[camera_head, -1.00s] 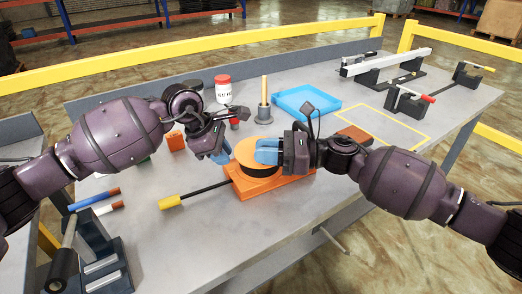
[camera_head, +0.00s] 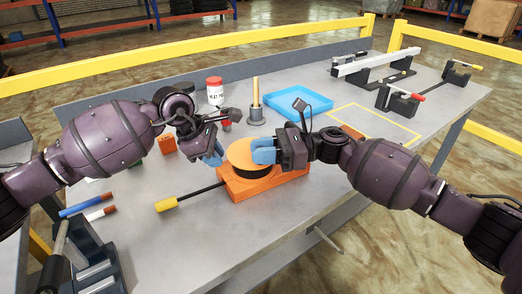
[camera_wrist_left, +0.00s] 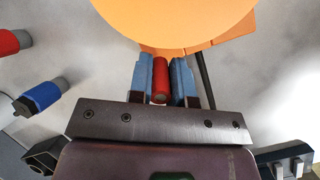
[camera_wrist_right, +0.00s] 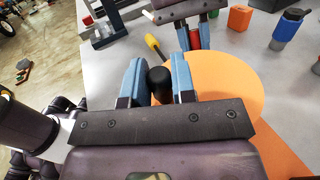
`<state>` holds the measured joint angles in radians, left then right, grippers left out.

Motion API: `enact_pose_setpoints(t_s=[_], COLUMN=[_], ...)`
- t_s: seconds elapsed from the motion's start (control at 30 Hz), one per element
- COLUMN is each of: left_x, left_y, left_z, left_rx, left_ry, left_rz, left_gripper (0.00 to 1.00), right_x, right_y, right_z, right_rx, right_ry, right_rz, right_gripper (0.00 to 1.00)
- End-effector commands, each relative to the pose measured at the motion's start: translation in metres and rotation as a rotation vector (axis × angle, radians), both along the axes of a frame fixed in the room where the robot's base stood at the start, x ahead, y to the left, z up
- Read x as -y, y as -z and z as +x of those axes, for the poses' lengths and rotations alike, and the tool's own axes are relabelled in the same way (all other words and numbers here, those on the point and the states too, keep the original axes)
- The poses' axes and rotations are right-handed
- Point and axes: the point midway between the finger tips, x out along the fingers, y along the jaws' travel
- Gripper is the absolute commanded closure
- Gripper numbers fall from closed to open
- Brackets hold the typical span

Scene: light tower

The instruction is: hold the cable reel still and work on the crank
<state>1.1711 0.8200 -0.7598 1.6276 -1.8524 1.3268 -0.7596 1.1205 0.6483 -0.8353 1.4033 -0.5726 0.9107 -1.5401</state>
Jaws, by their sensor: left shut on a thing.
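The cable reel (camera_head: 244,152) has an orange top disc and a dark core, on an orange base (camera_head: 262,185). A black rod with a yellow handle (camera_head: 166,204) sticks out from the base to the left. My left gripper (camera_head: 213,155) is at the reel's left edge, shut on a red cylinder (camera_wrist_left: 160,82) beside the disc. I cannot tell what the cylinder is joined to. My right gripper (camera_head: 264,150) is over the disc's right part. Its fingers straddle a black knob (camera_wrist_right: 159,82); whether they grip it is unclear. I cannot tell which part is the crank.
Behind the reel stand a red-lidded jar (camera_head: 214,91), a grey holder (camera_head: 256,115) and a blue tray (camera_head: 299,102). An orange block (camera_head: 167,144) stands behind my left arm. Blue and red markers (camera_head: 88,205) lie at the left. The table front near the reel is clear.

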Motion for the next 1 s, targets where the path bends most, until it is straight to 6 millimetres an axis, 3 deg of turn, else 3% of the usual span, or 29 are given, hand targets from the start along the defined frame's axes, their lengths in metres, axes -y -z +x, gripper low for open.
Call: enact_pose_setpoints(t_s=[0.03,0.13,0.53,0.67,1.0], left_x=[-0.001,-0.001,-0.001,-0.001,-0.001], left_y=[0.0,0.0,0.0,0.0,0.0], left_z=[0.0,0.0,0.0,0.0,0.0], left_rx=[-0.001,-0.001,0.0,0.0,0.0], left_ry=[-0.002,-0.002,-0.002,-0.002,-0.002], left_rz=[0.002,0.002,0.001,0.001,0.001], left_gripper=[1.0,1.0,1.0,1.0,1.0], right_x=[0.001,0.001,0.007,0.024,0.087], right_y=[-0.001,0.0,0.0,0.0,0.0], right_z=[0.001,0.001,0.001,0.004,0.014], right_rx=[0.001,0.001,0.001,0.0,0.0], right_ry=[0.002,0.002,0.001,0.002,0.003], right_rz=[0.0,0.0,0.0,-0.001,-0.001], right_gripper=[0.68,0.53,0.52,0.52,0.52])
